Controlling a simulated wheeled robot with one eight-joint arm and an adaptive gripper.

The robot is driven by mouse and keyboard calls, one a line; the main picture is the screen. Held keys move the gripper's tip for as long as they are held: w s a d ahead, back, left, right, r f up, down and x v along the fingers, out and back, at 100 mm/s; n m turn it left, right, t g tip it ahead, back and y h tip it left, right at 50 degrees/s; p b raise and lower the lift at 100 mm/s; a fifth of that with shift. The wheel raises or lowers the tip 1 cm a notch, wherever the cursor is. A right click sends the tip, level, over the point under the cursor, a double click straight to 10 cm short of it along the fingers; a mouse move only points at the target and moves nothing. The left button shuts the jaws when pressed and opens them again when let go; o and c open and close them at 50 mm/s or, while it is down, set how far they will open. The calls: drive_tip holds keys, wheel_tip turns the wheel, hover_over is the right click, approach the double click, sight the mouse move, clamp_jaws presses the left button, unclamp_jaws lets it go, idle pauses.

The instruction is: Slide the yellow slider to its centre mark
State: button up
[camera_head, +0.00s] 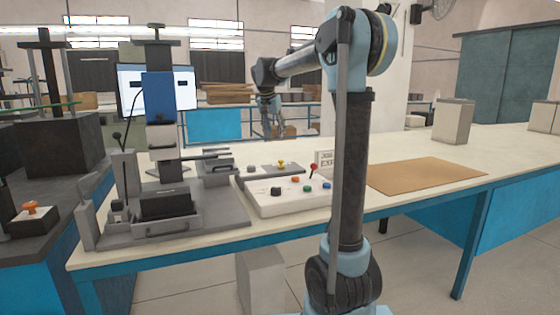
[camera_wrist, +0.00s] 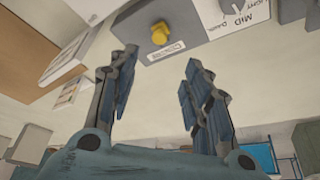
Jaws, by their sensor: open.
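The yellow slider knob (camera_head: 281,163) sits towards the right end of a low grey panel (camera_head: 266,172) on the bench. In the wrist view the yellow knob (camera_wrist: 160,33) shows near the top, beside a small label plate (camera_wrist: 166,51). A white card with "MID" lettering (camera_wrist: 245,14) lies to its right. My gripper (camera_wrist: 162,56) is open and empty, with its two fingers apart; the knob appears beyond the fingertips, not between them. In the head view my gripper (camera_head: 272,131) hangs above and behind the panel. The slider's track and centre mark are too small to make out.
A small sign (camera_head: 325,158) is to the right. A press fixture (camera_head: 160,130) stands left. A brown mat (camera_head: 425,175) lies on the right.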

sight(280, 161)
drive_tip(key=x, duration=1.5)
clamp_jaws()
